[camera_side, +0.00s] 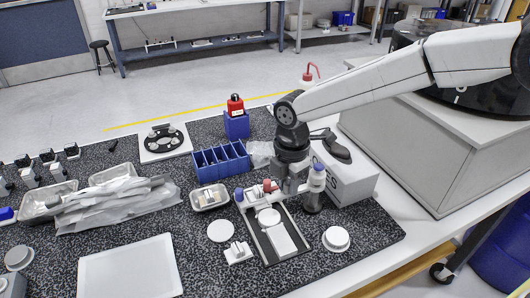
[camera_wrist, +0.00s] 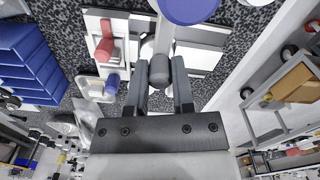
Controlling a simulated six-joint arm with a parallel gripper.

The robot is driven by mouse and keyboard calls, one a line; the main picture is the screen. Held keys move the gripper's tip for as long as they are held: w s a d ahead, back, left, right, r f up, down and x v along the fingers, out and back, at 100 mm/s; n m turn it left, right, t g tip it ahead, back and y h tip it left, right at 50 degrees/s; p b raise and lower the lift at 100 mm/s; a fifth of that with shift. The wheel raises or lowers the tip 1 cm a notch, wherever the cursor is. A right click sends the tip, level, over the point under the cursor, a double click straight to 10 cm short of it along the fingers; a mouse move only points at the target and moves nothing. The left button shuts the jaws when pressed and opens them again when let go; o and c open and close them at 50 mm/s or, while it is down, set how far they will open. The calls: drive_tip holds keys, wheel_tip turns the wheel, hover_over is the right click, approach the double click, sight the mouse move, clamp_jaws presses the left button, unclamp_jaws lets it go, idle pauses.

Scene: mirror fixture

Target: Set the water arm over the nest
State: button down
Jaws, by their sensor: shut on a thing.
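My gripper (camera_side: 292,187) points down over the far end of the fixture (camera_side: 262,246), a dark-edged base with pale plates. In the wrist view, my gripper (camera_wrist: 161,92) has its fingers on both sides of a grey round knob (camera_wrist: 160,70). A pale bar, apparently the water arm (camera_wrist: 164,38), runs from the knob toward a large blue cap (camera_wrist: 190,8). That blue cap (camera_side: 318,166) tops a pale post right of my gripper. A pale disc (camera_side: 269,217), perhaps the nest, lies in front of my gripper. My fingers partly hide the bar.
A red knob (camera_side: 267,185) and a smaller blue knob (camera_side: 239,194) stand left of my gripper. A white box (camera_side: 348,180) is close on the right. Blue bins (camera_side: 221,162) stand behind left. A round pale lid (camera_side: 336,239) lies right of the fixture.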

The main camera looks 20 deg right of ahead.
drive_tip(key=shift+c, duration=2.4)
unclamp_jaws()
drive_tip(key=shift+r, duration=3.95)
drive_tip(key=shift+d, duration=0.1)
drive_tip(key=s+d+f+m+t, duration=0.1)
drive_tip(key=s+d+f+m, duration=0.3)
drive_tip(key=s+d+m, duration=0.4)
drive_tip(key=s+d+f+m+t, duration=0.1)
drive_tip(key=s+d+f+m, duration=0.3)
drive_tip(key=s+d+m, duration=0.5)
drive_tip(key=d+m, duration=0.4)
drive_tip(key=d, duration=0.2)
drive_tip(key=shift+d+f+t, duration=0.2)
drive_tip(key=shift+t, duration=0.1)
